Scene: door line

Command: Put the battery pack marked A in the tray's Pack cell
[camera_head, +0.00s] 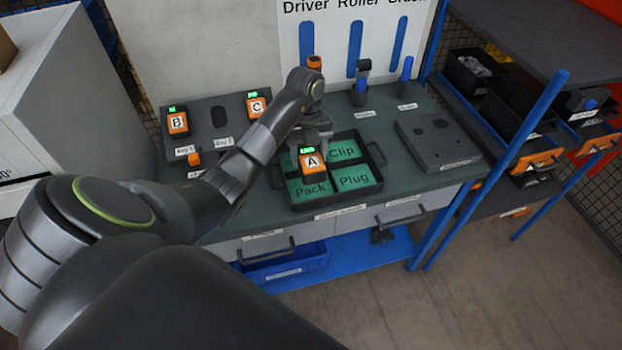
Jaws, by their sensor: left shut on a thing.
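The battery pack marked A (312,163) is orange and black with a lit green label on top. My left gripper (312,146) is shut on it, above the dark tray (375,152). The pack overlaps the back edge of the Pack cell (308,188), at the tray's front left. I cannot tell how high it is or whether it touches the tray. The Plug cell (354,178) and the Clip cell (343,150) show green and empty. The back left cell is mostly hidden behind the pack and gripper. My right gripper is not in view.
Packs B (177,122) and C (257,106) sit in a dark charger (215,143) on the left, with an empty bay between them. A grey block (440,146) lies right of the tray. A blue post (505,150) rises at the bench's right.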

